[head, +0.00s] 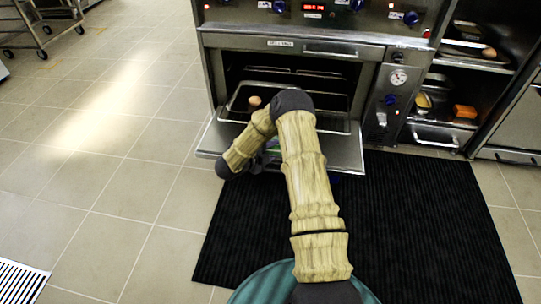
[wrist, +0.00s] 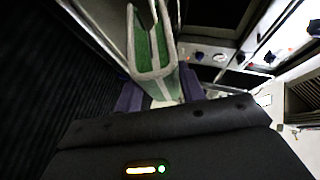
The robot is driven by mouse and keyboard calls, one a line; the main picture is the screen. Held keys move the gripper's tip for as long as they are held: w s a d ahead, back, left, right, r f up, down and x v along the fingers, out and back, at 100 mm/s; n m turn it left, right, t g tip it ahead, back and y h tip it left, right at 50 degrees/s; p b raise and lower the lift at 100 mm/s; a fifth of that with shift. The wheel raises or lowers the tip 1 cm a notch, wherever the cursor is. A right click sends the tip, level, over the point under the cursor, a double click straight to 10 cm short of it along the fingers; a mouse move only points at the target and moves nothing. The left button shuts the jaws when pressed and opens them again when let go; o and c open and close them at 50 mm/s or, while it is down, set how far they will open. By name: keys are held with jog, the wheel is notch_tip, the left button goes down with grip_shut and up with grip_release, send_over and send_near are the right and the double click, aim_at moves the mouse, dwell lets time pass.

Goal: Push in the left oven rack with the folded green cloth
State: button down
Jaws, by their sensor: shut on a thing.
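The folded green cloth (wrist: 143,48), with pale edges, stands up between my gripper's (wrist: 160,92) dark purple fingers in the wrist view. My gripper is shut on it. In the head view my arm hides most of the gripper and cloth, in front of the oven. The left oven's door (head: 345,153) is folded down open. A metal rack or tray (head: 335,124) shows in the opening, over the door, with a round brown item (head: 255,101) on it. I cannot tell whether the cloth touches the rack.
To the right is a control panel with a gauge (head: 398,77) and knobs. Further right are open shelves with an orange block (head: 464,111) and other items. A black mat (head: 420,220) lies before the oven.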

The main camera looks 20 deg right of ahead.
jog(key=shift+w+d+f+b, duration=0.5)
jog(key=shift+w+d, duration=0.1)
jog(key=shift+w, duration=0.3)
jog(key=shift+w+d+f+b, duration=0.45)
jog(key=shift+w+d, duration=0.1)
jog(key=shift+w, duration=0.3)
jog(key=shift+w+d+f+b, duration=0.5)
jog(key=shift+w+d, duration=0.1)
jog(key=shift+w, duration=0.3)
jog(key=shift+w+d, duration=0.15)
jog(key=shift+w, duration=0.05)
jog(key=shift+p, duration=0.65)
jog(key=shift+f, duration=0.1)
jog(key=shift+w+d+f, duration=0.15)
jog(key=shift+w+d, duration=0.1)
jog(key=shift+w, duration=0.1)
jog(key=shift+w+d+f+b, duration=0.15)
jog(key=shift+w+b, duration=0.1)
jog(key=shift+b, duration=0.1)
jog(key=shift+w+d+f, duration=0.1)
jog(key=shift+w+d, duration=0.1)
jog(key=shift+w, duration=0.05)
jog(key=shift+w+d+f+b, duration=0.2)
jog(key=shift+w+b, duration=0.1)
jog(key=shift+b, duration=0.05)
jog(key=shift+w+d+f+b, duration=0.3)
jog(key=shift+w+d+b, duration=0.05)
jog(key=shift+w, duration=0.15)
